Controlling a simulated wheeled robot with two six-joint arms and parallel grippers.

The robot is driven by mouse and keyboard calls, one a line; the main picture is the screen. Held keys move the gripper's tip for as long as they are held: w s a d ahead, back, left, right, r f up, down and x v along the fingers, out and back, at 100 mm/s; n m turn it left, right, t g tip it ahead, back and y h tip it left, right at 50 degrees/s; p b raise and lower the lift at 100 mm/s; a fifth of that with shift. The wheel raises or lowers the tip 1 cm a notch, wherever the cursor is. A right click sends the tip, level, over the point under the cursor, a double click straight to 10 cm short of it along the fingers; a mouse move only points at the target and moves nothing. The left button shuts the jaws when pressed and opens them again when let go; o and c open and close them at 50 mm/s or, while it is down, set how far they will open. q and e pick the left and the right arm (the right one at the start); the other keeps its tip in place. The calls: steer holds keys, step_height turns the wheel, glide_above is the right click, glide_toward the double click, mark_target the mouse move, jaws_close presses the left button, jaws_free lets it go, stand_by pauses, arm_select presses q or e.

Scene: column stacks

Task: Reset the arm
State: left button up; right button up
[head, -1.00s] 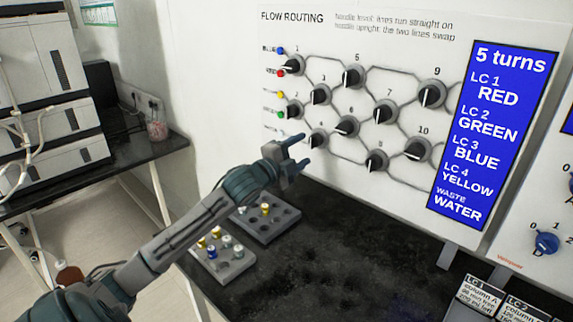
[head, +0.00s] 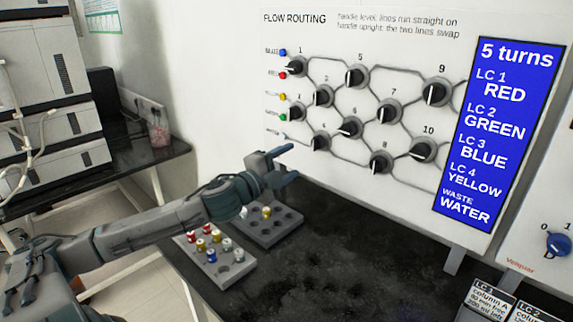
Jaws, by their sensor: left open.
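My left arm comes in from the left, and its gripper (head: 282,165) is open and empty. It hangs in front of the white flow routing panel (head: 345,205), just below and left of the black knobs, apart from them. The lower-left knob (head: 321,143) is the closest one in the picture. The panel carries several numbered black knobs, such as knob 5 (head: 357,75) and knob 9 (head: 437,92), joined by grey lines. My right gripper is not in view.
Two grey vial racks (head: 236,268) (head: 268,238) lie on the black bench under my left arm. The dark bench top (head: 330,260) right of them is clear. A blue sign (head: 497,130) is on the panel's right. Label cards (head: 490,300) stand at the lower right.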

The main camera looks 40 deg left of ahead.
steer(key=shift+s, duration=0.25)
